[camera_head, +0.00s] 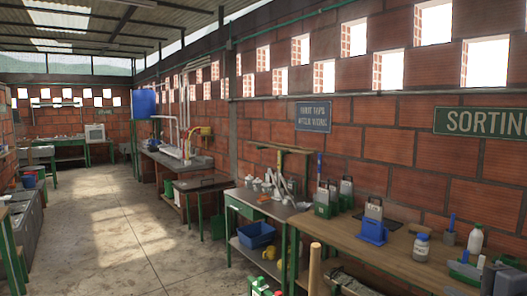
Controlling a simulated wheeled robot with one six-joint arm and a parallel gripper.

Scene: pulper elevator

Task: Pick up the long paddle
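No part of my gripper shows in the head view. I cannot tell for sure which thing is the long paddle. A pale wooden shaft (314,270) with a rounded top stands upright in the near foreground, in front of the wooden bench. Its lower end is cut off by the picture's bottom edge. A T-shaped wooden tool (279,164) stands against the brick wall behind the metal table, its lower part hidden by things on the table. A blue upright handle (319,167) rises near it.
The wooden bench (372,242) at right holds a blue scale-like device (373,231), a jar (421,247) and a white bottle (475,239). The metal table (262,208) has a blue crate (256,235) on its lower shelf. Concrete floor (110,235) at left is open.

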